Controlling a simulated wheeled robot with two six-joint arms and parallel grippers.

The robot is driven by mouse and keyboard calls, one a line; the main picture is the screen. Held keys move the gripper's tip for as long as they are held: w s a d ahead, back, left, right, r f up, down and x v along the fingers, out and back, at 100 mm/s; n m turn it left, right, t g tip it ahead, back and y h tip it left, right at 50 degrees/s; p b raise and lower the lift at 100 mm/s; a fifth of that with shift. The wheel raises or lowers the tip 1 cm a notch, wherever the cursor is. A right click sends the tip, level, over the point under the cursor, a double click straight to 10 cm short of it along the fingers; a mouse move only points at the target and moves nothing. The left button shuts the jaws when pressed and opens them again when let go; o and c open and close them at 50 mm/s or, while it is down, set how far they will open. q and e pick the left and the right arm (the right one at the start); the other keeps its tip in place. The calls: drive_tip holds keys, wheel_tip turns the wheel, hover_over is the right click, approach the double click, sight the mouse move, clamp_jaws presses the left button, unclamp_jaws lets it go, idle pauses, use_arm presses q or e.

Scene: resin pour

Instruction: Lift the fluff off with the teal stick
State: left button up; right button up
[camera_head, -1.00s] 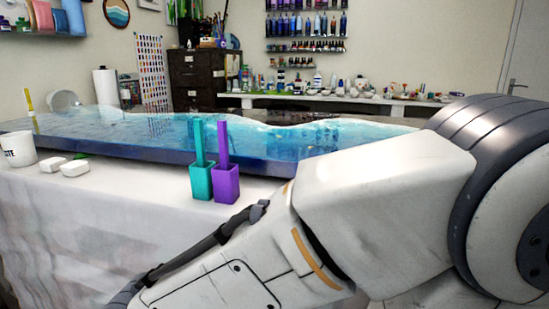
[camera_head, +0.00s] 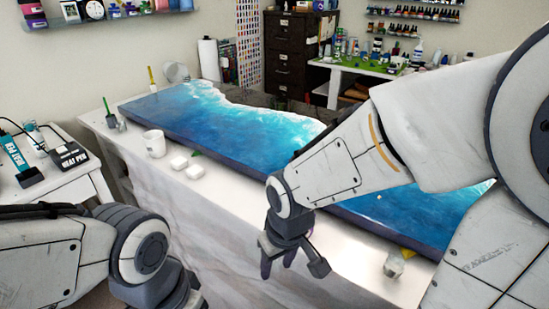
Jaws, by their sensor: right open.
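The blue resin slab (camera_head: 240,135) with white wave patterns lies along the white-covered table. A tiny pale speck (camera_head: 378,196) shows on its surface; I cannot tell whether it is the fluff. My right gripper (camera_head: 292,258) is open, pointing down over the table's front edge, before the slab. A little purple (camera_head: 266,265) shows just behind its fingers, probably the purple holder. The teal stick and its holder are not visible, likely hidden by the gripper. My left arm is at the lower left, with its gripper out of view.
A small clear cup (camera_head: 394,265) stands at the right. A side table with a heat pen box (camera_head: 70,157) is at the left.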

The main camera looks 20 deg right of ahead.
drive_tip(key=w+d+r+p, duration=0.3)
drive_tip(key=r+p, duration=0.5)
drive_tip(key=r, duration=0.1)
drive_tip(key=w+d+r+p, duration=0.4)
drive_tip(key=r+p, duration=0.4)
drive_tip(key=w+d+n+g, duration=0.1)
drive_tip(key=w+n+g, duration=0.1)
drive_tip(key=w+n, duration=0.35)
wheel_tip(320, 180, down, 10)
drive_tip(key=w+p, duration=0.1)
drive_tip(key=p, duration=0.3)
drive_tip(key=shift+w+a+m+h, duration=0.2)
drive_tip(key=shift+a+m+h, duration=0.05)
drive_tip(key=shift+m+h, duration=0.15)
clamp_jaws()
